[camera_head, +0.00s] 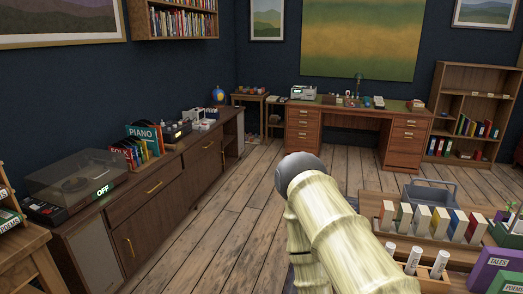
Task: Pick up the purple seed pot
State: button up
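A small purple shape (502,216) shows at the right edge, beside green leaves, behind the row of books on the near table. It may be the purple seed pot, but it is too small and partly hidden to be sure. My pale, ringed arm rises through the lower middle of the view, left of the near table. My gripper is not visible.
The near wooden table (375,200) at right holds a row of upright books (433,220), white cylinders in a wooden holder (413,262) and a purple TALES box (495,266). A long cabinet (165,205) lines the left. Plank floor (225,210) is clear between.

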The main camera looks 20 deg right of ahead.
aim_at(501, 216)
jog(key=i, duration=3.4)
jog(key=z, duration=3.55)
jog(key=i, duration=0.5)
jog(key=z, duration=0.05)
